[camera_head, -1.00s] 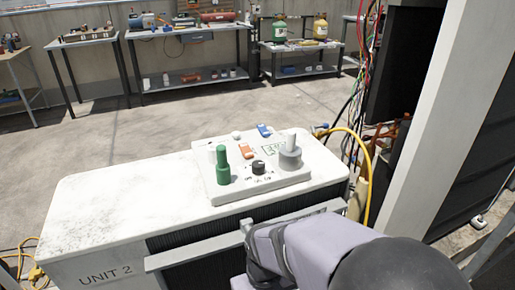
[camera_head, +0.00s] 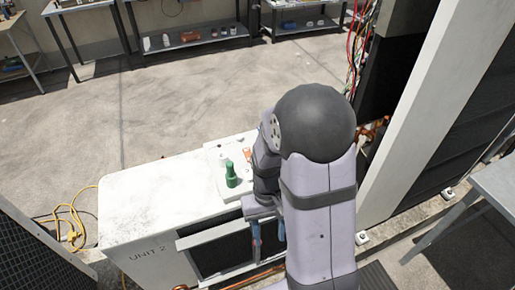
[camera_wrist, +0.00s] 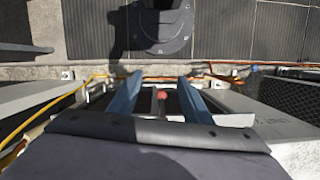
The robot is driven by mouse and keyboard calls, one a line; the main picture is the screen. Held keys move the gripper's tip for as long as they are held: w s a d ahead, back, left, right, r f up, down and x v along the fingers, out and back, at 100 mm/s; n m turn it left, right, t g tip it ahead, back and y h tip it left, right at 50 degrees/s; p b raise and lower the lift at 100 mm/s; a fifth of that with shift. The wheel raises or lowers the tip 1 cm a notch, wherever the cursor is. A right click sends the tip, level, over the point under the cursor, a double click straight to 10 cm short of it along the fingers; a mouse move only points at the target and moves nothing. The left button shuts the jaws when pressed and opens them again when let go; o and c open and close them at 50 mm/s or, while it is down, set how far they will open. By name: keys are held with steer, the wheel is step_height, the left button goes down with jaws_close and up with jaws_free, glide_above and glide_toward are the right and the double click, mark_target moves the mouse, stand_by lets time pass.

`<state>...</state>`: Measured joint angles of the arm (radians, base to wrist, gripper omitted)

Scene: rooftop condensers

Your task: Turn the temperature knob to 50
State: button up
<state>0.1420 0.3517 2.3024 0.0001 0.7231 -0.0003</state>
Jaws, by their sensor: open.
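The white control panel (camera_head: 210,157) sits on top of the white unit marked UNIT 2 (camera_head: 150,200). Its green lever (camera_head: 231,175) and orange switch (camera_head: 247,154) show in the head view. My arm covers the panel's right part, so the black dial and the grey knob seen there earlier are hidden. I cannot read any setting. My gripper (camera_head: 268,248) hangs with blue fingers pointing down, in front of the unit and apart from the panel. In the wrist view, my gripper (camera_wrist: 160,80) is open, with a small red round thing (camera_wrist: 161,95) seen between the fingers.
A grey rail (camera_head: 205,237) runs along the unit's front. A yellow cable (camera_head: 72,222) lies at the left. A grey table (camera_head: 495,185) is at the right edge. Floor behind the unit is clear.

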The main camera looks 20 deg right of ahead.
steer(key=w+d+r+n+t+p, duration=0.1)
steer(key=w+r+n+p, duration=0.1)
steer(key=w, duration=0.5)
steer(key=w+d+r+n+t+p, duration=0.1)
steer(key=w+d+r+n+p, duration=0.1)
steer(key=w+r, duration=0.3)
steer(key=w+d+r+n+p, duration=0.2)
steer(key=w+r+n+p, duration=0.1)
steer(key=w, duration=0.6)
steer(key=shift+w+r+n+t, duration=0.15)
steer(key=shift+r+n+t, duration=0.25)
steer(key=shift+r, duration=0.1)
steer(key=shift+r+n, duration=0.15)
steer(key=shift+n, duration=0.65)
steer(key=shift+s+n, duration=0.3)
steer(key=shift+n, duration=0.4)
steer(key=shift+a+n, duration=0.1)
steer(key=shift+n, duration=0.9)
steer(key=shift+f+p, duration=1.2)
steer(key=shift+f, duration=2.45)
